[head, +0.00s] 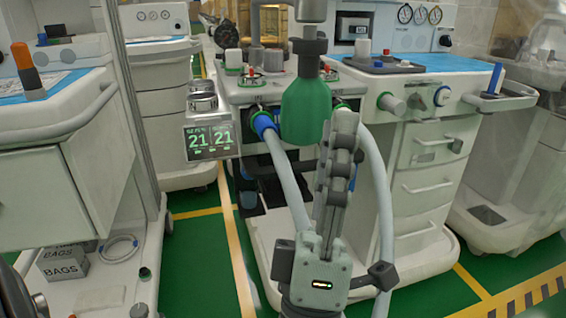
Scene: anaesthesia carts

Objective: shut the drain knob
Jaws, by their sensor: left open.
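The anaesthesia cart (265,92) stands ahead with a green breathing bag (306,108) hanging at its front. A grey knob (390,103) with a green ring sticks out of the front edge, right of the bag. I cannot tell which of these, if any, is the drain knob. My left gripper (343,128) is open and empty, pointing up, seen nearly side-on. It appears in front of the bag's lower right and the right hose port, left of the grey knob; contact is unclear. My right gripper is out of view.
Two pale hoses (287,178) hang from ports beside the bag, one on each side of my gripper. Drawers (426,187) lie below right. A white cart (68,140) stands close on the left. Green floor shows between the carts.

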